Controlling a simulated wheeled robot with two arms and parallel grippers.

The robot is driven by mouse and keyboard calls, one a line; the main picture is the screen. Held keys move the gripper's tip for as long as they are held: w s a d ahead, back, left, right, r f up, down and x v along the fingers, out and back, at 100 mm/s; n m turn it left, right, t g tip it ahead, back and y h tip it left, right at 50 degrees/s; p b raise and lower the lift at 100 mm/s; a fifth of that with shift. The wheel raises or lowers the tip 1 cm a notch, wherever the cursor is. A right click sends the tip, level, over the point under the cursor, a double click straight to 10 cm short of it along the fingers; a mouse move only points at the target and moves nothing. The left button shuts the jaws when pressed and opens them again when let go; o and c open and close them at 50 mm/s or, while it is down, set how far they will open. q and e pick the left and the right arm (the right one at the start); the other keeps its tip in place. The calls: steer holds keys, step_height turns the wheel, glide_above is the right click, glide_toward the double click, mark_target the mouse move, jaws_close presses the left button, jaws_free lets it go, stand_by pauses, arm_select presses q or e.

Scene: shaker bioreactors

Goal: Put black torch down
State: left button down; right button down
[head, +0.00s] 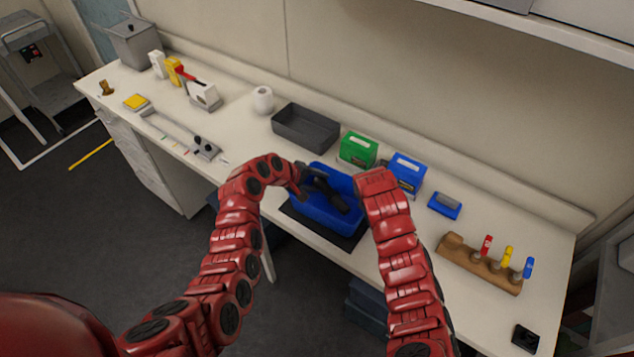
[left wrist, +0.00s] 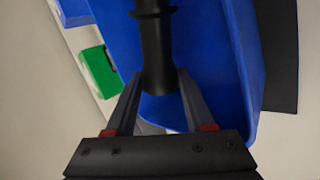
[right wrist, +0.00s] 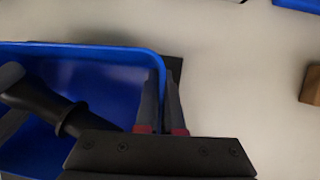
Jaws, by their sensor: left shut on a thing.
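The black torch (head: 336,196) is inside the blue bin (head: 308,215), tilted in the head view. My left gripper (head: 306,178) is shut on the torch; in the left wrist view the torch (left wrist: 157,50) lies between its two fingers, with the bin behind. I cannot tell whether the torch touches the bin floor. My right gripper (right wrist: 161,105) is at the bin's wall, its fingers close together on either side of the rim, seemingly shut on it. In the head view, my right arm hides these fingers. The torch also shows in the right wrist view (right wrist: 45,105).
The bin stands on a black mat (head: 342,238) at the table's front edge. Behind it are a dark grey tray (head: 318,133), a green box (head: 357,150) and a blue box (head: 407,170). A wooden rack (head: 470,262) stands right.

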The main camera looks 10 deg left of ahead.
arm_select(q)
steer(key=shift+f, duration=0.35)
arm_select(e)
steer(key=shift+a, duration=0.1)
arm_select(q)
steer(key=shift+f, duration=0.55)
arm_select(e)
steer(key=shift+s+r, duration=0.1)
arm_select(q)
steer(key=c, duration=0.6)
jaws_free()
steer(key=shift+s, duration=0.1)
steer(key=shift+o, duration=0.3)
steer(key=shift+s+f, duration=0.1)
steer(key=shift+f, duration=0.1)
steer(key=shift+r, duration=0.15)
